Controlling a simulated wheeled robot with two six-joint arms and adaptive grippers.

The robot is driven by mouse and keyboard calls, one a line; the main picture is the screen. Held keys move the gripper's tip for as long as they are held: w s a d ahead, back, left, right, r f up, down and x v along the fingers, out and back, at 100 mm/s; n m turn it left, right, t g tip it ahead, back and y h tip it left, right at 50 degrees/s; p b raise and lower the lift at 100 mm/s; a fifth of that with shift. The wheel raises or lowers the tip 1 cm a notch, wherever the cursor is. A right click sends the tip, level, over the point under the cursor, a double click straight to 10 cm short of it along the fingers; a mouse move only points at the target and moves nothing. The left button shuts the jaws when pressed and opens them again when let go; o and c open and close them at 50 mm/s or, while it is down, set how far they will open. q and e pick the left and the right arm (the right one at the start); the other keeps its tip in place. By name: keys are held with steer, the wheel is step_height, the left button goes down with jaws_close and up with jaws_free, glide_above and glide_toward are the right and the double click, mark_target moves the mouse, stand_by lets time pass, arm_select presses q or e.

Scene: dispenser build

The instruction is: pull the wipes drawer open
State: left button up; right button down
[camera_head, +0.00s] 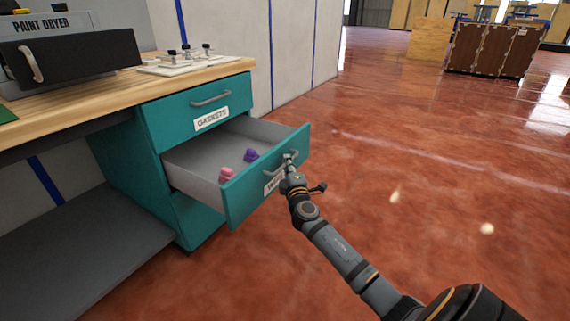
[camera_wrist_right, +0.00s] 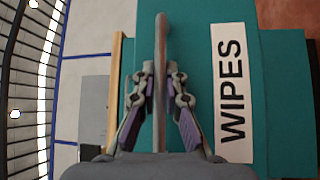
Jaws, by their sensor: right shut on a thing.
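The teal wipes drawer (camera_head: 262,180) stands well out of the teal cabinet under the workbench. Inside it lie a pink item (camera_head: 226,174) and a purple item (camera_head: 251,155). My right gripper (camera_head: 289,160) is at the drawer's front, shut on its bar handle (camera_head: 272,171). In the right wrist view the handle (camera_wrist_right: 162,50) runs between the two fingers of my gripper (camera_wrist_right: 160,88), beside the WIPES label (camera_wrist_right: 231,92). In the head view my gripper hides part of the label. My left gripper is in neither view.
The gaskets drawer (camera_head: 195,110) above is shut. A paint dryer (camera_head: 70,60) and a white board with several knobs (camera_head: 185,62) stand on the wooden worktop (camera_head: 120,85). The red floor (camera_head: 420,170) to the right is clear. A brown crate (camera_head: 492,50) stands far back.

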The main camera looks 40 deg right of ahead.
steer(key=shift+s+d, duration=0.15)
steer(key=shift+s, duration=0.3)
steer(key=c, duration=1.4)
jaws_free()
steer(key=v, duration=1.2)
steer(key=shift+f, duration=0.1)
